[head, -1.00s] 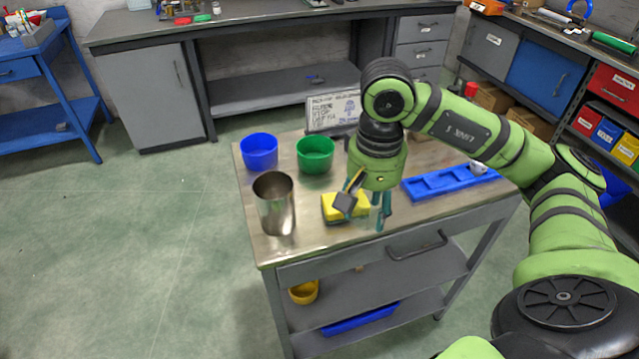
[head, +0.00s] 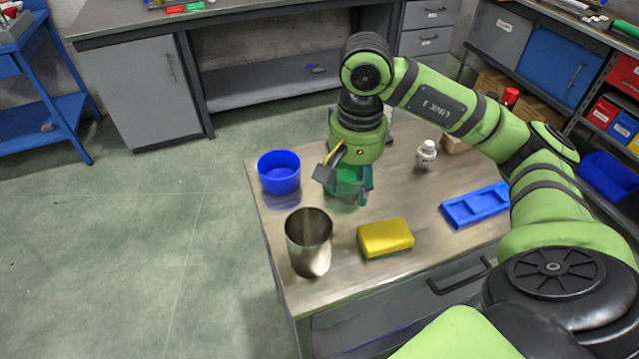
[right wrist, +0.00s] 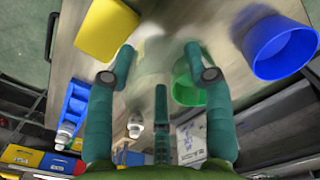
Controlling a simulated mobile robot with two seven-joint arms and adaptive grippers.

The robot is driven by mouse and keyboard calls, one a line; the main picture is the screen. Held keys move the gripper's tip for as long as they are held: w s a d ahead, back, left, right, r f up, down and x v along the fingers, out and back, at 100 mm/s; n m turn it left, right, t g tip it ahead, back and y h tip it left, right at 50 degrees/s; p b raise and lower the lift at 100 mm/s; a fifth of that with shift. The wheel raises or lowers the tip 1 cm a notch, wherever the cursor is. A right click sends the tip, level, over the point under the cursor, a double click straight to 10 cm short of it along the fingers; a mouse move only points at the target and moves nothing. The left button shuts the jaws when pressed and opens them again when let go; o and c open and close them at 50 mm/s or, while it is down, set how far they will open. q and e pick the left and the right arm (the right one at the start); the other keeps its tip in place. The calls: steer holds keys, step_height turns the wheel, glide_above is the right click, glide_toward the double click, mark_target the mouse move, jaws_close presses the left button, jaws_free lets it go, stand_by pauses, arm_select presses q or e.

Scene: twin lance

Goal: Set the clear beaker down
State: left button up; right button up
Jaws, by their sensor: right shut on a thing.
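My right gripper (head: 348,196) is over the cart top, in front of the green bowl (head: 350,180), which it partly hides. In the right wrist view its two fingers (right wrist: 150,62) stand apart around a faint see-through shape, the clear beaker (right wrist: 153,48). The beaker is hard to make out, and I cannot tell whether its base touches the cart top. The cart top (head: 400,200) is bare just right of the gripper. My left gripper is not in view.
A blue bowl (head: 279,172) stands left of the gripper. A metal cup (head: 309,243) and yellow sponge (head: 385,238) are nearer the front edge. A blue tray (head: 475,205) and small white bottle (head: 427,154) are to the right.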

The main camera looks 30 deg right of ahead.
mark_target(306, 201)
steer(key=w+a+f+p, duration=0.1)
steer(key=w, duration=0.1)
steer(key=w+a+f, duration=0.2)
steer(key=w, duration=0.1)
steer(key=w+a+f+p, duration=0.1)
steer(key=w+a+f, duration=0.1)
steer(key=shift+w+f+p, duration=0.25)
steer(key=shift+w+p, duration=0.1)
steer(key=shift+w, duration=0.05)
steer(key=shift+f, duration=0.25)
step_height(306, 201, down, 3)
steer(key=shift+f+p, duration=0.15)
steer(key=shift+p, duration=0.6)
steer(key=shift+w+f, duration=0.1)
steer(key=shift+f, duration=0.1)
steer(key=shift+f+b, duration=0.2)
steer(key=shift+b, duration=0.1)
steer(key=o, duration=1)
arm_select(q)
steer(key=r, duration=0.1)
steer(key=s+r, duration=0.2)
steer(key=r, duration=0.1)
arm_select(e)
steer(key=shift+o, duration=0.2)
